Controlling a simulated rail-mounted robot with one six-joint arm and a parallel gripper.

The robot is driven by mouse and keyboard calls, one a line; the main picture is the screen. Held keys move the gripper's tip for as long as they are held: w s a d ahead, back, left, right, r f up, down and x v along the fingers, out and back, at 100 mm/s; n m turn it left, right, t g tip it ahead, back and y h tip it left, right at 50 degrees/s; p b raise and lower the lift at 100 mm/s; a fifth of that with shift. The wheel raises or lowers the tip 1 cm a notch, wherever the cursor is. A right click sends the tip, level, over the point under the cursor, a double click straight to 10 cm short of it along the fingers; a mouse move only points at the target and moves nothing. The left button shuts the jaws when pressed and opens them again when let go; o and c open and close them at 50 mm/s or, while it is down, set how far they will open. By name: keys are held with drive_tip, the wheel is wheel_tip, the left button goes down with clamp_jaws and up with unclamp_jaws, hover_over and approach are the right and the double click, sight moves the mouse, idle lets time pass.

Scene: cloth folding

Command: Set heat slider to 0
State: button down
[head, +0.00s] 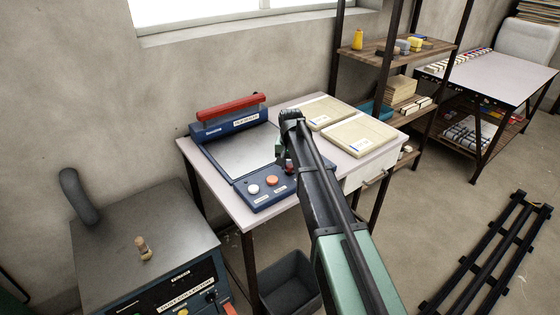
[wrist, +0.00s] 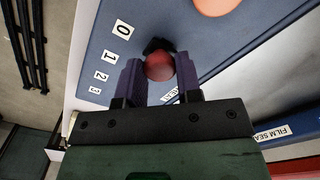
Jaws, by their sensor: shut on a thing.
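The heat slider has a round red knob (wrist: 158,67) on a dark stem, in the middle of the wrist view. My gripper (wrist: 160,75) has its two purple fingers on either side of the knob and is shut on it. The scale beside it reads 0 (wrist: 123,30), 1, 2 and 3. The dark base of the stem appears about level with the 0; the knob's top appears lower, towards the 1. In the head view the knob (head: 289,168) shows only partly beside my gripper, and my arm hides the scale.
The blue film sealer (head: 265,193) has a white and an orange button (head: 272,180), a grey plate and a red-handled bar (head: 231,106) behind. Two cream framed panels (head: 359,135) lie to the right on the table. A dark machine (head: 135,250) stands at the left; a shelf stands behind.

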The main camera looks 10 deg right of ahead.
sight(289, 166)
drive_tip(key=shift+s+a, duration=0.1)
drive_tip(key=shift+a, duration=0.1)
drive_tip(key=c, duration=0.8)
unclamp_jaws()
drive_tip(key=shift+a, duration=0.1)
drive_tip(key=shift+r, duration=0.1)
wheel_tip(289, 166, up, 11)
drive_tip(key=p, duration=1)
drive_tip(key=shift+f+p, duration=0.2)
drive_tip(key=shift+p, duration=0.2)
drive_tip(key=s+a+n, duration=0.1)
drive_tip(key=s, duration=0.8)
drive_tip(key=s+a+n, duration=0.2)
drive_tip(key=s, duration=0.8)
drive_tip(key=s+a+n, duration=0.1)
drive_tip(key=s, duration=0.9)
drive_tip(key=shift+s+a, duration=0.25)
